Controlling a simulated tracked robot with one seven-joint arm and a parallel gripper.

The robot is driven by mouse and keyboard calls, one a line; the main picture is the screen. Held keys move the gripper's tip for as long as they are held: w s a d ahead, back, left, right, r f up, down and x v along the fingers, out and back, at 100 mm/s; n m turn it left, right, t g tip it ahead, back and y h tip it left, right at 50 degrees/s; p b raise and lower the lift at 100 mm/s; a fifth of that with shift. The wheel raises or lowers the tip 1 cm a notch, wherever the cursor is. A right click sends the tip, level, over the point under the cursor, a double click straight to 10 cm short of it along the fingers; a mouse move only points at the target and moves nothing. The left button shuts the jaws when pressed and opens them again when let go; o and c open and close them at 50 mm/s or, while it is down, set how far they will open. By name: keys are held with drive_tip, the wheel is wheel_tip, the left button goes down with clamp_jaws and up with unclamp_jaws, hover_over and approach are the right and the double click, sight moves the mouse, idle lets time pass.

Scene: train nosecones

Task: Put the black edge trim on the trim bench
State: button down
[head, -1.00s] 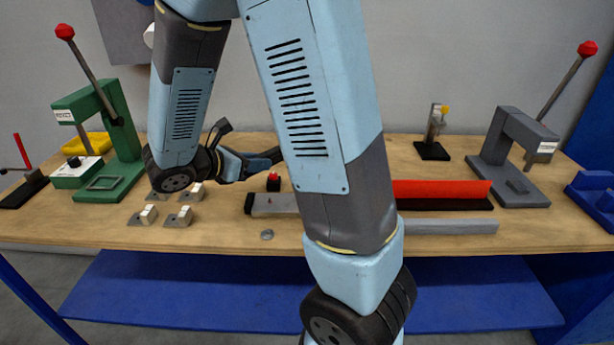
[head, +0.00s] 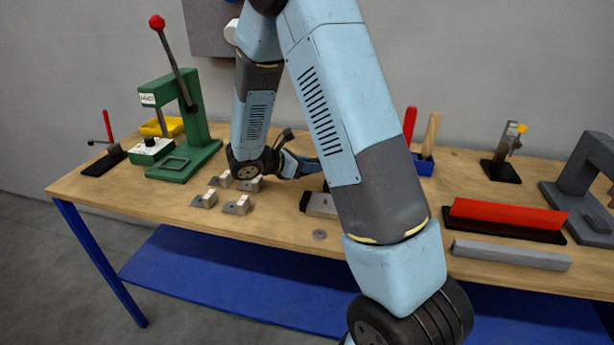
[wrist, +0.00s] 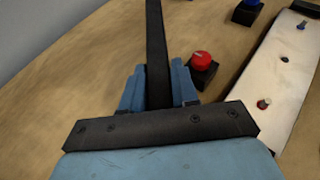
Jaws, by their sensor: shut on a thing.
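The black edge trim (wrist: 156,40) is a long, narrow black strip in the wrist view. It stands between the two blue fingers of my gripper (wrist: 157,88) and runs away toward the top of the picture. My gripper is shut on it. In the head view my gripper (head: 292,163) is over the wooden bench (head: 275,236), right of the small grey-white blocks. My own arm hides most of the trim there. I cannot tell whether the trim touches the bench top, nor whether this bench is the trim bench.
A pale bar fixture (wrist: 288,70) and a red button on a black box (wrist: 202,68) lie right of the trim. A green press (head: 190,125) stands left; a red strip on a black base (head: 505,214) lies right. The bench's front left is clear.

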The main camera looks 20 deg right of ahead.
sight(308, 182)
drive_tip(key=shift+w+d+f, duration=0.1)
drive_tip(key=shift+w+f, duration=0.4)
drive_tip(key=shift+f, duration=1.7)
drive_tip(key=c, duration=0.9)
unclamp_jaws()
drive_tip(key=shift+o, duration=0.2)
